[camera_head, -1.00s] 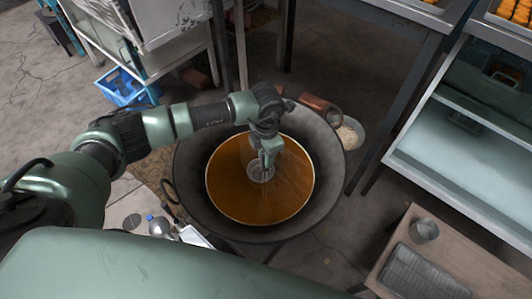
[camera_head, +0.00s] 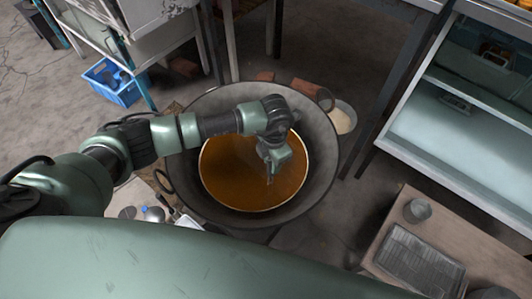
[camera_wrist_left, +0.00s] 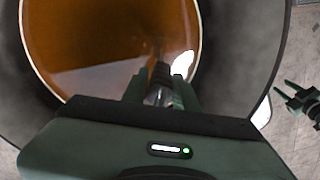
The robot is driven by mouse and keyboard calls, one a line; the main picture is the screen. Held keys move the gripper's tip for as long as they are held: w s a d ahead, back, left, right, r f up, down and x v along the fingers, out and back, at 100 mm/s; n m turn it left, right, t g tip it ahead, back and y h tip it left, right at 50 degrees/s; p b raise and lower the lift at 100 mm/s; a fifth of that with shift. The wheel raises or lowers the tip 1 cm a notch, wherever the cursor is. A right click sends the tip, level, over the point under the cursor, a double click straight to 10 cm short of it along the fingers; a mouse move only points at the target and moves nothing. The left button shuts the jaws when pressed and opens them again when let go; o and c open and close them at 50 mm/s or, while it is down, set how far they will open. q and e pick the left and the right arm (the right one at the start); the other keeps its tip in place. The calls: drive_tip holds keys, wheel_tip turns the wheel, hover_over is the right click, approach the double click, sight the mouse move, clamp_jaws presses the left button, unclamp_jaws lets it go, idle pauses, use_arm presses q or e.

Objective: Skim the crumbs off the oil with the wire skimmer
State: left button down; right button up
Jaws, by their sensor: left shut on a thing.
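The oil (camera_head: 235,175) is an orange-brown pool in a wide dark wok (camera_head: 185,160), also seen in the wrist view (camera_wrist_left: 95,40). My left gripper (camera_head: 271,172) reaches over the oil, right of its centre, pointing down. It is shut on the skimmer's dark handle (camera_wrist_left: 160,76), which shows between the fingers in the wrist view. The skimmer's wire bowl is not distinguishable now. Faint specks show on the oil in the wrist view, too small to tell as crumbs. My right gripper (camera_wrist_left: 290,95) shows at the wrist view's right edge, empty, its fingers apart.
A low wooden table (camera_head: 455,235) with a grey cup (camera_head: 417,210) is at lower right. A blue crate (camera_head: 115,82) is at upper left.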

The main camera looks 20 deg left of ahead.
use_arm(q)
drive_tip(key=shift+s+d+r, duration=0.15)
drive_tip(key=shift+d+r, duration=0.2)
wheel_tip(320, 180, up, 6)
drive_tip(key=p, duration=0.4)
drive_tip(key=shift+f, duration=0.1)
drive_tip(key=shift+p, duration=0.3)
idle(1.0)
wheel_tip(320, 180, up, 14)
drive_tip(key=p, duration=0.8)
drive_tip(key=shift+p, duration=0.3)
drive_tip(key=shift+f, duration=0.1)
